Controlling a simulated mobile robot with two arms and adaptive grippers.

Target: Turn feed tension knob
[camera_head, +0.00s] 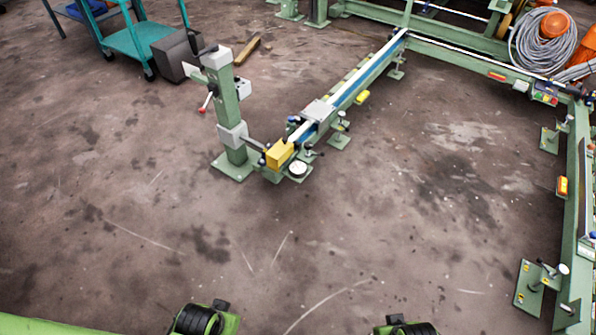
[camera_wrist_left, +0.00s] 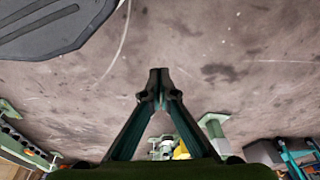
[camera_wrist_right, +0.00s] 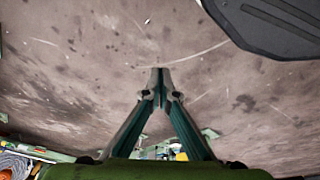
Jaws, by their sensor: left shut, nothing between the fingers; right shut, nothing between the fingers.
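A green machine stands ahead of me in the head view, with an upright green post (camera_head: 230,115) and a long low rail (camera_head: 352,88). A yellow block (camera_head: 279,154) sits at the rail's near end, with small dark knobs or handles around it. A red-tipped lever (camera_head: 204,103) sticks out from the post. I cannot tell which of these is the feed tension knob. My left gripper (camera_wrist_left: 159,76) is shut and empty in its wrist view, well apart from the machine. My right gripper (camera_wrist_right: 160,76) is also shut, empty and away from the machine.
A teal cart (camera_head: 140,42) and a grey box (camera_head: 178,55) stand at the upper left. A green frame (camera_head: 577,200) with floor plates runs along the right. Coiled grey cable (camera_head: 541,55) lies at the upper right. Open stained floor lies between me and the machine.

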